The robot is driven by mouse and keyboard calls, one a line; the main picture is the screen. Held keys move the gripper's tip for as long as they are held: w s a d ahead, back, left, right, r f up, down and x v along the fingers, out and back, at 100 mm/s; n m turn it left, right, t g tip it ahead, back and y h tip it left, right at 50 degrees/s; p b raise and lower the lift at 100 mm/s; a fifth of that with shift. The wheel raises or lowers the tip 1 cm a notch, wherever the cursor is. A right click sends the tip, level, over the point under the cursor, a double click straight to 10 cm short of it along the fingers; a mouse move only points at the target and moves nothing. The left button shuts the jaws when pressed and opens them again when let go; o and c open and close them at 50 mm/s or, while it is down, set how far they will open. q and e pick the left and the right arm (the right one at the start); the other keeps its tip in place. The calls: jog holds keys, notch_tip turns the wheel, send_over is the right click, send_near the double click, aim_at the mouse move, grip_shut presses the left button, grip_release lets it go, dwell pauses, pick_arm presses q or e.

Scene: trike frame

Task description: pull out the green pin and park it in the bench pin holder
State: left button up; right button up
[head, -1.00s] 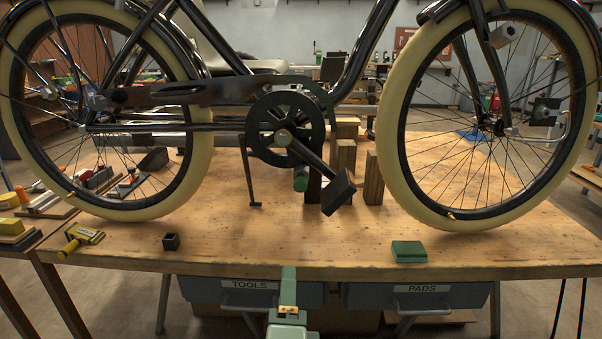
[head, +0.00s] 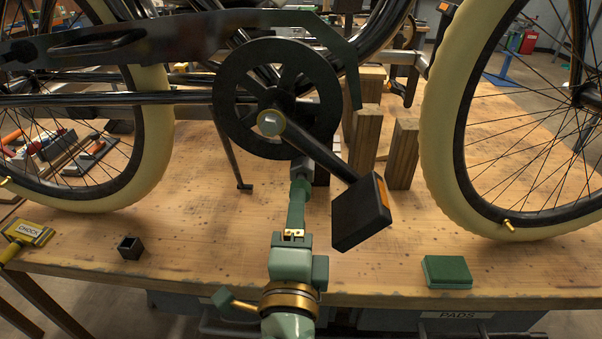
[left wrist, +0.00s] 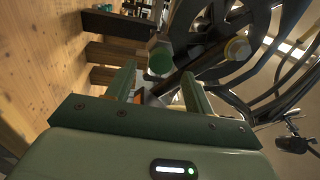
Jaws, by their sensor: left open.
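The green pin shows as a round green end (left wrist: 160,58) in the left wrist view, seated in a grey collar below the chainring. My left gripper (left wrist: 158,78) is open, with one finger on each side of the line to the pin; the pin end lies just beyond the fingertips. In the head view my left gripper (head: 298,198) reaches up from the bottom and largely hides the pin; the grey collar (head: 302,168) shows above it. A small black open-topped block (head: 130,247), apparently the bench pin holder, stands empty-looking at the bench's front left. My right gripper is not in view.
The crank's black pedal (head: 362,215) hangs close right of my left gripper. The chainring (head: 277,98) is above. Wooden blocks (head: 402,155) stand behind. The front left bench is mostly clear.

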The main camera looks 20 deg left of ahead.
aim_at(302, 174)
pick_arm(q)
jog(key=shift+s, duration=0.1)
jog(key=x, duration=0.7)
jog(key=shift+w+a, duration=0.1)
jog(key=shift+w, duration=0.3)
jog(key=shift+w+a+r, duration=0.15)
jog(key=shift+w, duration=0.4)
dwell(0.9)
